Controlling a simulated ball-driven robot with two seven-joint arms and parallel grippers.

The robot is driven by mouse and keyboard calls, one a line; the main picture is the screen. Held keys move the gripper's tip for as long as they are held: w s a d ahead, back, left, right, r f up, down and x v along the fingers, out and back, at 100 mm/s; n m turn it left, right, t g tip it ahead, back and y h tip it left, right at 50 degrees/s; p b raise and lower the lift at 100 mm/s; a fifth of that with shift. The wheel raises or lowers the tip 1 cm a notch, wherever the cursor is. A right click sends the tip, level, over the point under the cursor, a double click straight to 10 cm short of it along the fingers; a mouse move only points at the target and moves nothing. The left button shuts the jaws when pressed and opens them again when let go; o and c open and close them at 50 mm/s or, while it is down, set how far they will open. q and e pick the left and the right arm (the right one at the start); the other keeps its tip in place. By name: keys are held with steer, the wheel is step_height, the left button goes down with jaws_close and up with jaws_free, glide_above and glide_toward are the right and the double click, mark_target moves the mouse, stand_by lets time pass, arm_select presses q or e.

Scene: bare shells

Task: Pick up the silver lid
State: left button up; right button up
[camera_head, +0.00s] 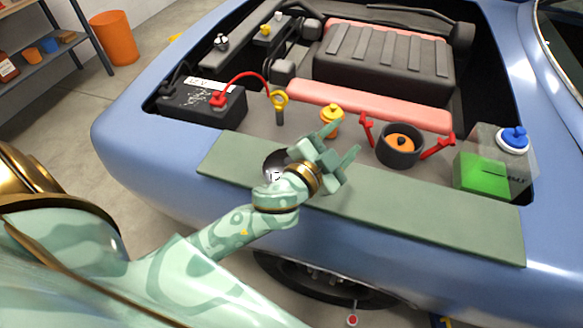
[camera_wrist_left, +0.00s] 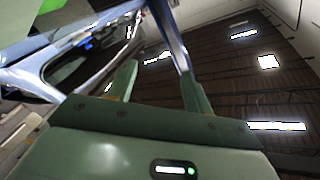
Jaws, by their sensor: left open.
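A round, shiny silver thing (camera_head: 272,160), which looks like the silver lid, lies on the green mat (camera_head: 440,222) over the car's edge. My left wrist hides part of it in the head view. My left gripper (camera_head: 341,143) is open and empty. Its fingers point up and to the right, away from the silver thing and toward the engine bay. In the left wrist view the open fingers (camera_wrist_left: 160,88) have nothing between them, and the lid does not show there. My right gripper is not in view.
Near the mat are a yellow cap (camera_head: 331,118), a yellow ring handle (camera_head: 279,100), a dark round housing with an orange centre (camera_head: 400,146) and a green container (camera_head: 483,174). A black battery (camera_head: 203,103) stands at left. The mat's right part is clear.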

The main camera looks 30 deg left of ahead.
arm_select(q)
steer(key=d+r+m+h, duration=0.8)
steer(key=d+r+h, duration=0.1)
steer(key=h, duration=0.1)
steer(key=s+d+r+m+g+h, duration=0.1)
steer(key=s+d+m+g+h, duration=0.1)
steer(key=d+m+g+h, duration=0.4)
steer(key=n+g+y+b, duration=0.2)
steer(key=n+g+y, duration=0.2)
steer(key=g+y, duration=1.15)
glide_above(289, 160)
step_height(289, 160, down, 18)
steer(key=t+y, duration=0.3)
steer(key=shift+w+t, duration=0.15)
steer(key=shift+t, duration=0.2)
steer(key=f, duration=0.5)
steer(key=shift+s+d+f+b, duration=0.1)
steer(key=shift+s+f+b, duration=0.15)
steer(key=shift+b, duration=0.15)
steer(key=shift+r, duration=0.1)
steer(key=c, duration=1.1)
